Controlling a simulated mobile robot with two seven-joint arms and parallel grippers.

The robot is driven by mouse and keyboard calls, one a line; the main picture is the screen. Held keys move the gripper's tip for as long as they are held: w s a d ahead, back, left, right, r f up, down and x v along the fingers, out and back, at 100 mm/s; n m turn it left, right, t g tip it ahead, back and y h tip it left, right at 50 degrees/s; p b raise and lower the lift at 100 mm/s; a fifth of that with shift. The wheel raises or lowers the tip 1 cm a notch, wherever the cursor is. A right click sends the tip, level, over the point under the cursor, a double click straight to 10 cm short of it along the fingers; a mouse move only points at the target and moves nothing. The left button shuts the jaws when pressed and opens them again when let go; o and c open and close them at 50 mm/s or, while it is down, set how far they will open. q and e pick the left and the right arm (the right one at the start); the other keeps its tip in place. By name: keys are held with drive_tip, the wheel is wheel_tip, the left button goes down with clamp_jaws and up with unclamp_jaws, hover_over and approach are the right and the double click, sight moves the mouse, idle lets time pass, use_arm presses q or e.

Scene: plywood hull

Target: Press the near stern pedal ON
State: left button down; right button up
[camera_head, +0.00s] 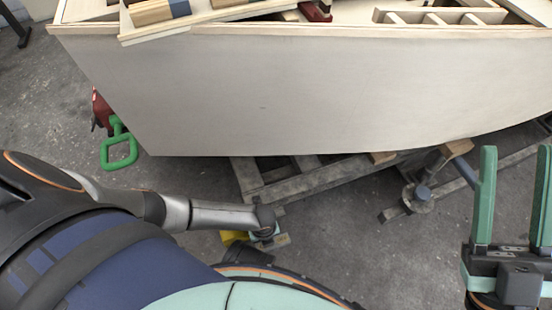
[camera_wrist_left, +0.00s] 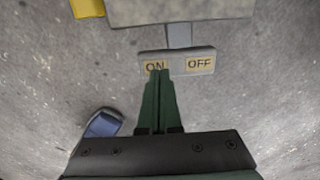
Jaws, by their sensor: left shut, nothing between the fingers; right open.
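The pedal (camera_wrist_left: 204,63) is a grey rocker bar with ON and OFF plates, low over the floor in the left wrist view. ON is on the left and OFF on the right. My left gripper (camera_wrist_left: 158,76) is shut and empty, its green fingertips at the lower edge of the ON plate. I cannot tell whether they touch it. In the head view a small part of the pedal (camera_head: 283,240) shows beside the end of my left arm, which hides the rest. My right gripper (camera_head: 513,200) is open and empty at the right, away from the pedal.
The plywood hull (camera_head: 250,90) stands above on a timber cradle (camera_head: 300,182). A yellow block (camera_wrist_left: 87,8) is near the pedal. A green handle (camera_head: 119,152) hangs by the hull's left end. A post base (camera_head: 418,198) stands at right. Concrete floor surrounds the pedal.

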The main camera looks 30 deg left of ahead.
use_arm(q)
wheel_tip(320, 180, up, 5)
drive_tip(key=p, duration=0.4)
drive_tip(key=shift+f, duration=0.15)
idle(0.4)
